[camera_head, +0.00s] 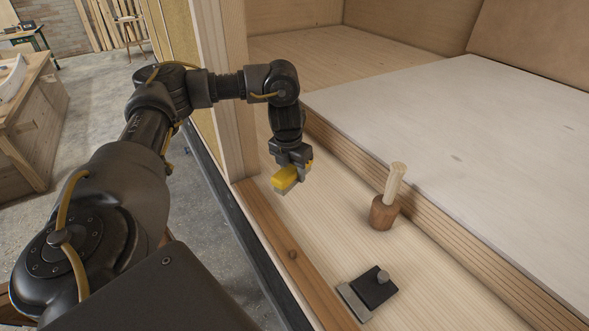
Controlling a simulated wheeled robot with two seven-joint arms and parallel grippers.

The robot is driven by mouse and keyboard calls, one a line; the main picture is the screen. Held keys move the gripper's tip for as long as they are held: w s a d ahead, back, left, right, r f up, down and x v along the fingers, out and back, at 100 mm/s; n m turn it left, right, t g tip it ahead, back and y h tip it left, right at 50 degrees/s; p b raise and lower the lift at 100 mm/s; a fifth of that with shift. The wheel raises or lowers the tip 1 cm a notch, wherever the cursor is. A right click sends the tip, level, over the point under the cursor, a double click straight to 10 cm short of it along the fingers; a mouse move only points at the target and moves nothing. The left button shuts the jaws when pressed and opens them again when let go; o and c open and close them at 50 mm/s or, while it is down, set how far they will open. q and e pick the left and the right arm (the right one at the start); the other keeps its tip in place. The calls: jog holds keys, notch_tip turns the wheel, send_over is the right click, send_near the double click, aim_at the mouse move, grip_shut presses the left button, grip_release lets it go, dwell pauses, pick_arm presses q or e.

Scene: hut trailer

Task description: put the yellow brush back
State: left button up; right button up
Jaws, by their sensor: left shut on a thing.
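The yellow brush (284,178) is in my left gripper (291,164), close to the left end of the pale wooden floor strip. It has a yellow body and a greyish underside. My left gripper points down and is shut on it; the fingers partly hide it. I cannot tell whether the brush touches the wood below it. My right gripper is not in view.
A brown wooden mallet (382,212) stands head down, with its pale handle up. A black scraper-like tool (368,291) lies nearer. A raised white board (470,130) borders the strip on the right, and a wooden post (232,90) stands behind my left wrist.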

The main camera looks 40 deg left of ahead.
pick_arm(q)
jog(key=w+a+f, duration=0.2)
jog(key=w+a+f+b, duration=0.1)
jog(key=w+a+f, duration=0.1)
jog(key=w+f, duration=0.1)
jog(key=w+a+f+b, duration=0.1)
jog(key=w+a+f, duration=0.1)
jog(key=shift+w+a+f, duration=0.1)
jog(key=shift+w+f, duration=0.1)
jog(key=shift+f, duration=0.1)
jog(key=shift+w+a+f, duration=0.3)
jog(key=shift+w, duration=0.05)
notch_tip(320, 180, down, 3)
jog(key=shift+w+a+f+b, duration=0.1)
jog(key=shift+b, duration=0.35)
jog(key=shift+a+f, duration=0.1)
jog(key=shift+f, duration=0.1)
